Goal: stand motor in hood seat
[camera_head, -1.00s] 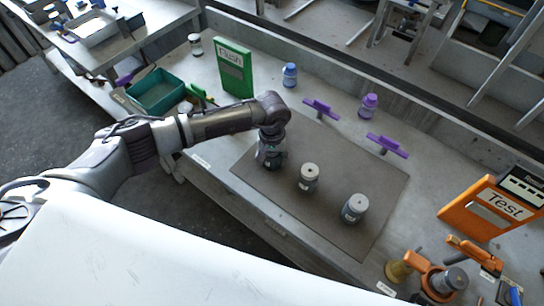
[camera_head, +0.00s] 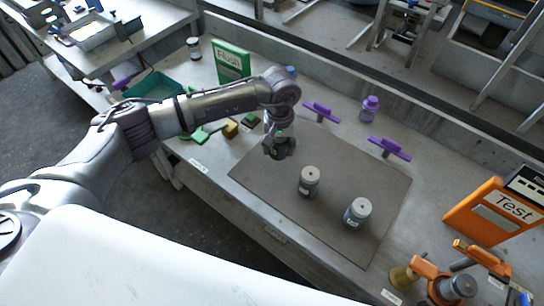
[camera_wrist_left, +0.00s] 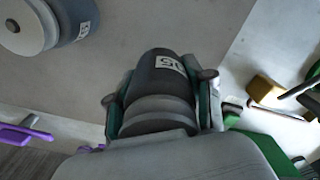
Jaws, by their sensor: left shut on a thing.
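My left gripper (camera_head: 281,148) is shut on a dark grey motor (camera_wrist_left: 155,80) with a white label, held near the far left part of the mat. In the left wrist view the fingers (camera_wrist_left: 158,104) sit on both sides of the motor. In the head view the gripper mostly hides it. Two more grey cylindrical motors stand upright on the mat, one in the middle (camera_head: 309,182) and one nearer the right (camera_head: 357,213). An orange housing (camera_head: 427,279) with a grey cylinder (camera_head: 458,286) is at the lower right; I cannot tell which part is the hood seat.
The grey mat (camera_head: 340,240) has bare room around the motors. A green sign (camera_head: 231,62) and teal bin (camera_head: 153,88) are at left, an orange Test folder (camera_head: 491,212) at right.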

